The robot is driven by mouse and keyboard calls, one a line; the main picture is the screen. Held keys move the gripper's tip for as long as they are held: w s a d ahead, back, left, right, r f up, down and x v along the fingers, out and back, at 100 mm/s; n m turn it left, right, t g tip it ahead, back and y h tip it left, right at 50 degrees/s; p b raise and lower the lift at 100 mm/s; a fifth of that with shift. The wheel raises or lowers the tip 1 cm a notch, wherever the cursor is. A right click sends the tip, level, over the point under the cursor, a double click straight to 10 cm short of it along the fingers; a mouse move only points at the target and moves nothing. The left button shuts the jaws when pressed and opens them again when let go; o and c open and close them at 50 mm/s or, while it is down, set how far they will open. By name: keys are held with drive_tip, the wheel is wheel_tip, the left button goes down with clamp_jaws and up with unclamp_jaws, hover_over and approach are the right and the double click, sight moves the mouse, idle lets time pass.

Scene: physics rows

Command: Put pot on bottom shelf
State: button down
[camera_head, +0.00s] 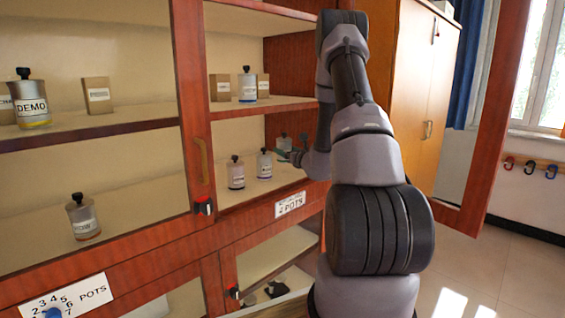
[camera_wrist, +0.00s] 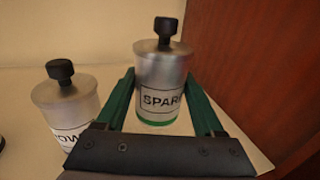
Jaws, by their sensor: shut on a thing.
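The pot (camera_wrist: 163,72), a grey metal jar with a black knob, a green band at its base and a label starting "SPAR", stands between the green fingers of my gripper (camera_wrist: 160,90). My gripper is shut on it. In the head view this pot (camera_head: 284,143) is at the back right of the cabinet shelf (camera_head: 233,196) above the "POTS" label, with my gripper (camera_head: 291,154) at it. It looks upright, and I cannot tell if it touches the shelf. A lower compartment (camera_head: 262,256) lies below this shelf.
A second pot (camera_wrist: 67,104) stands close to the left of my gripper; in the head view it is a jar (camera_head: 264,163) beside another jar (camera_head: 236,173). The red cabinet side wall (camera_wrist: 245,70) is close on the right. An upper shelf (camera_head: 262,106) is overhead.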

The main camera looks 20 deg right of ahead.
sight(285, 160)
drive_tip(key=shift+f, duration=1.95)
drive_tip(key=shift+f, duration=0.15)
unclamp_jaws()
drive_tip(key=shift+r, duration=0.2)
drive_tip(key=s, duration=0.8)
drive_tip(key=s+d, duration=0.1)
drive_tip(key=s, duration=0.3)
